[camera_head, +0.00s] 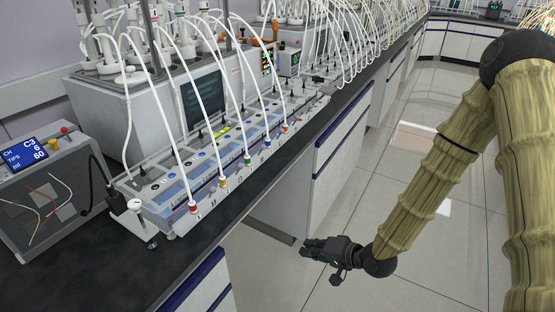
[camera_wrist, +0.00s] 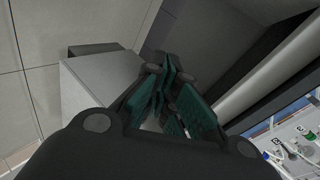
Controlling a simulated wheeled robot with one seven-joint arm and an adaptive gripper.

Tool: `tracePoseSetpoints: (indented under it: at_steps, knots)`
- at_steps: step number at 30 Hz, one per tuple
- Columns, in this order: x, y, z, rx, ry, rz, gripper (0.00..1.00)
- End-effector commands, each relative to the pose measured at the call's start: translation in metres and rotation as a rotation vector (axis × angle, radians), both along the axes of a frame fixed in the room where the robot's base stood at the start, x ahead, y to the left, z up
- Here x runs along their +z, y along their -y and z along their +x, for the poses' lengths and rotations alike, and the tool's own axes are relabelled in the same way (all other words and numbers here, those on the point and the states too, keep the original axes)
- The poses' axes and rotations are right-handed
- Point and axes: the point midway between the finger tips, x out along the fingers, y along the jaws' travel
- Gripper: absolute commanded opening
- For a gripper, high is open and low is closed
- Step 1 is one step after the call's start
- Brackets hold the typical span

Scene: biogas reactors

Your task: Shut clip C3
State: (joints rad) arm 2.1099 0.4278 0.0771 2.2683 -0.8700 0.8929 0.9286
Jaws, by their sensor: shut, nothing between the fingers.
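A long grey unit (camera_head: 180,175) on the bench carries a row of ports with white tubes and coloured ends. The ends are red (camera_head: 193,207), yellow (camera_head: 222,181), green (camera_head: 247,160), blue (camera_head: 267,142) and orange-red (camera_head: 285,127). Several small black levers stand along the unit; I cannot tell which is clip C3 or how it is set. My gripper (camera_head: 309,247) is shut and empty, in the air in front of the bench, apart from the unit. In the wrist view its green-padded fingers (camera_wrist: 168,72) meet, and part of a labelled panel (camera_wrist: 290,146) shows at lower right.
A box with a display (camera_head: 22,153) reading C3 stands at the left end of the bench. Behind the unit is a large grey machine (camera_head: 150,107) with vessels on top. White tubes arch over the unit. The aisle floor (camera_head: 400,180) is clear.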

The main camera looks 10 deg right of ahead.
Motion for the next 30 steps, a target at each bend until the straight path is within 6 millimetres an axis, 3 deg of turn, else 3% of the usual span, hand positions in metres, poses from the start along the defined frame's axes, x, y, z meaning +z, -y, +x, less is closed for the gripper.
tracePoseSetpoints:
  at_steps: [3, 9, 18, 24, 30]
  knots:
    - [0.035, 0.001, 0.032, -0.004, 0.069, 0.141, 0.0]
    - [0.103, 0.007, 0.066, 0.035, 0.155, 0.36, 0.0]
    - [0.197, 0.027, 0.08, 0.17, 0.233, 0.622, 0.0]
    - [0.232, 0.039, 0.076, 0.25, 0.245, 0.707, 0.0]
    - [0.244, 0.043, 0.073, 0.279, 0.244, 0.731, 0.0]
